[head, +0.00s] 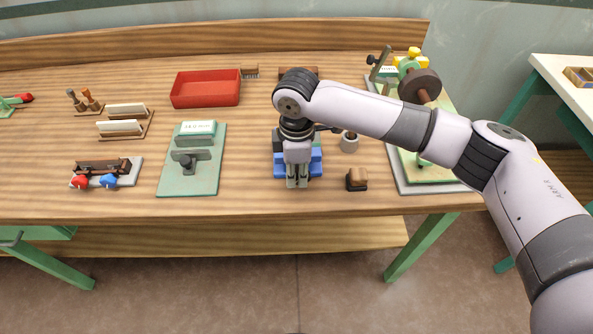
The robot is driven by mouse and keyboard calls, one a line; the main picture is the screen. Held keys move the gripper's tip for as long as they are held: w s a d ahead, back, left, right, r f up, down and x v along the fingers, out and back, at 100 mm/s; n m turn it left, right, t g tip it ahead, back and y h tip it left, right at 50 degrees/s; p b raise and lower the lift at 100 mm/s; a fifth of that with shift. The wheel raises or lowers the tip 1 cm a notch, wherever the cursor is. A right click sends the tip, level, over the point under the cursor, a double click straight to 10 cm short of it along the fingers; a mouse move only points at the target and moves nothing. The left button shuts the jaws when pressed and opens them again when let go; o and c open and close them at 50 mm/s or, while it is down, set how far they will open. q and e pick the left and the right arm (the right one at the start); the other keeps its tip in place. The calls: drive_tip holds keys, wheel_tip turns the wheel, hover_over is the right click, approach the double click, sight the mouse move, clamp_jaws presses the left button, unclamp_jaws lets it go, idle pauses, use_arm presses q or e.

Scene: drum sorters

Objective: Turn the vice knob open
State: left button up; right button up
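A blue vice (316,163) stands near the front edge of the workbench, in the middle of the head view. My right gripper (297,183) points down over the front of it and covers most of it. The two fingertips are close together at the vice's front side. I cannot see the vice knob; it is hidden by the gripper or too small to make out. Whether the fingers touch or hold anything cannot be told. My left gripper is not in view.
A small brown-topped block (357,179) and a grey cup (349,142) stand right of the vice. A green board (170,180) with a fixture lies left. A red tray (206,88) is behind. A drum machine (420,85) stands at right, partly behind my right arm.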

clamp_jaws()
drive_tip(key=shift+a+r+h+p, duration=0.1)
drive_tip(key=shift+r+h+p, duration=0.15)
drive_tip(key=shift+p, duration=0.45)
drive_tip(key=shift+s+a+h+p, duration=0.1)
drive_tip(key=shift+a+h+p, duration=0.05)
drive_tip(key=shift+h+p, duration=0.6)
drive_tip(key=shift+f+h+p, duration=0.15)
drive_tip(key=shift+h+p, duration=0.5)
drive_tip(key=shift+h, duration=0.05)
drive_tip(key=shift+a+f+h, duration=0.1)
drive_tip(key=shift+f+h, duration=0.05)
drive_tip(key=shift+h, duration=1.55)
